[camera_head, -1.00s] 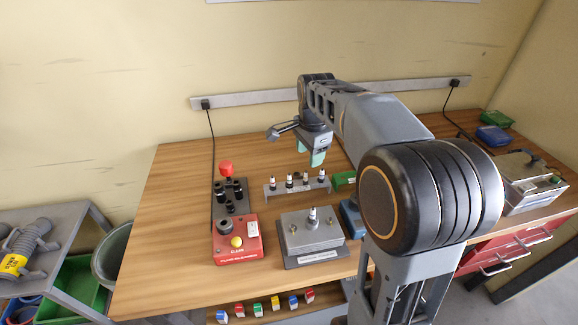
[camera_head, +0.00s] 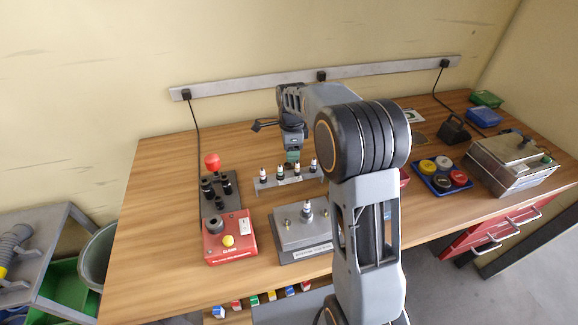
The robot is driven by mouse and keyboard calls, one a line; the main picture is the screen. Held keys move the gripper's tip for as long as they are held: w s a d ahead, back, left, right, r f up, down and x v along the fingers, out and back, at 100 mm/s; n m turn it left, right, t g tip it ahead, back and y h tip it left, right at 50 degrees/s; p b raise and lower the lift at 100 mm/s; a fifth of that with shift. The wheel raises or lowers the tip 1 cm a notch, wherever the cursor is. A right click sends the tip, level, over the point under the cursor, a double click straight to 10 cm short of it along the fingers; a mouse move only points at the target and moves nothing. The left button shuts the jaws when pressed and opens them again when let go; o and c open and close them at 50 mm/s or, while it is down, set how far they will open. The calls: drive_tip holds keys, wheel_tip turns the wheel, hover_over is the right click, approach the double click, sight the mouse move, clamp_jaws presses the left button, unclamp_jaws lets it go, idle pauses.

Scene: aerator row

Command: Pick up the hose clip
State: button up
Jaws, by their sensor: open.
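I cannot pick out a hose clip for certain in this view. My gripper (camera_head: 292,157), with teal fingertips, points down over the back of the wooden bench. It is open, with nothing visible held in it. It is above or just behind a grey rack (camera_head: 285,188) that holds several small white-and-dark upright parts. I cannot tell whether the fingertips touch any of them. My arm hides part of the bench to the right of the rack.
A red control box (camera_head: 231,250) and a grey plate (camera_head: 302,243) with one upright part stand in front. A blue tray (camera_head: 441,188) of coloured round pieces and a metal box (camera_head: 505,170) are right. Several small coloured blocks (camera_head: 254,300) sit below the front edge. Bench left is clear.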

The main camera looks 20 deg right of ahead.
sight(292, 164)
drive_tip(key=shift+s+d+f, duration=0.1)
drive_tip(key=shift+s+f, duration=0.05)
drive_tip(key=shift+f, duration=2.45)
drive_tip(key=shift+c, duration=0.3)
drive_tip(key=c, duration=0.9)
